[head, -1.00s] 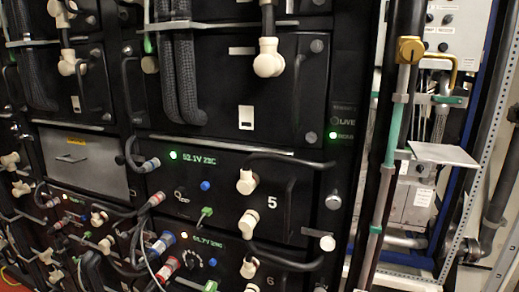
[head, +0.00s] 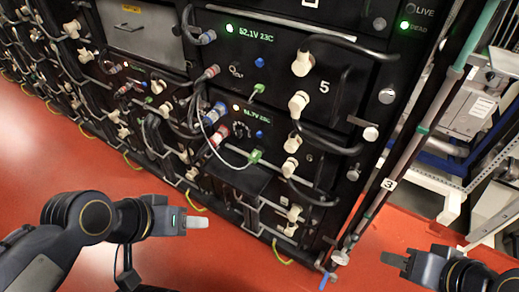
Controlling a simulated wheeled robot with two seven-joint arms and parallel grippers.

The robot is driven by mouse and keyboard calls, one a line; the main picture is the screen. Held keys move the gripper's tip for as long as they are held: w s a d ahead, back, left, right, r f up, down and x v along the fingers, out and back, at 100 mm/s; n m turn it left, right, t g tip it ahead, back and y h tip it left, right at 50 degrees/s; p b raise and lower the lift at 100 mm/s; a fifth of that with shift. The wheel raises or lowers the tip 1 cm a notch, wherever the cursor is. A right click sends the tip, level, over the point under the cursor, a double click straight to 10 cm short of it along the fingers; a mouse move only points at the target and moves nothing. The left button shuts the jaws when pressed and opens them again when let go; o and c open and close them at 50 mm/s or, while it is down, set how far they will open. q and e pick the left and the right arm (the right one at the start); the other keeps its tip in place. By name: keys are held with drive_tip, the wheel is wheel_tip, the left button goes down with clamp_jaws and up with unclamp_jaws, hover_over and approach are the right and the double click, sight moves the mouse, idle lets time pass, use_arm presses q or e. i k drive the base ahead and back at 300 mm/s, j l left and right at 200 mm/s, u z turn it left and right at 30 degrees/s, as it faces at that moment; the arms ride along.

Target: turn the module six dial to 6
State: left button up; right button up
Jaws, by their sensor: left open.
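Module six (head: 285,128) is the black panel just below the module marked 5; its own number is not readable now. It has a lit green readout (head: 262,115), a small orange light and a blue button (head: 260,134). Its small dark dial (head: 239,128) sits left of the button, and its setting is too small to read. My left gripper (head: 197,222) is open and empty, low over the red floor, below and left of the dial and well apart from it. My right gripper (head: 392,259) is at the lower right, far from the dial; its jaw opening cannot be told.
Module five (head: 340,75) stands above with white plugs and black cables. Red and blue connectors (head: 218,130) and a thin white cable crowd the dial's left side. A green plug (head: 255,156) sits below. The red floor (head: 120,170) before the rack is clear.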

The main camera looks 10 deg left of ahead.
sight(238, 134)
drive_tip(key=i+j, duration=0.15)
drive_tip(key=j, duration=0.15)
drive_tip(key=i+j, duration=0.15)
drive_tip(key=j, duration=0.15)
drive_tip(key=i+j, duration=0.15)
drive_tip(key=j, duration=0.2)
drive_tip(key=i+j, duration=0.15)
drive_tip(key=j, duration=0.15)
drive_tip(key=z, duration=0.05)
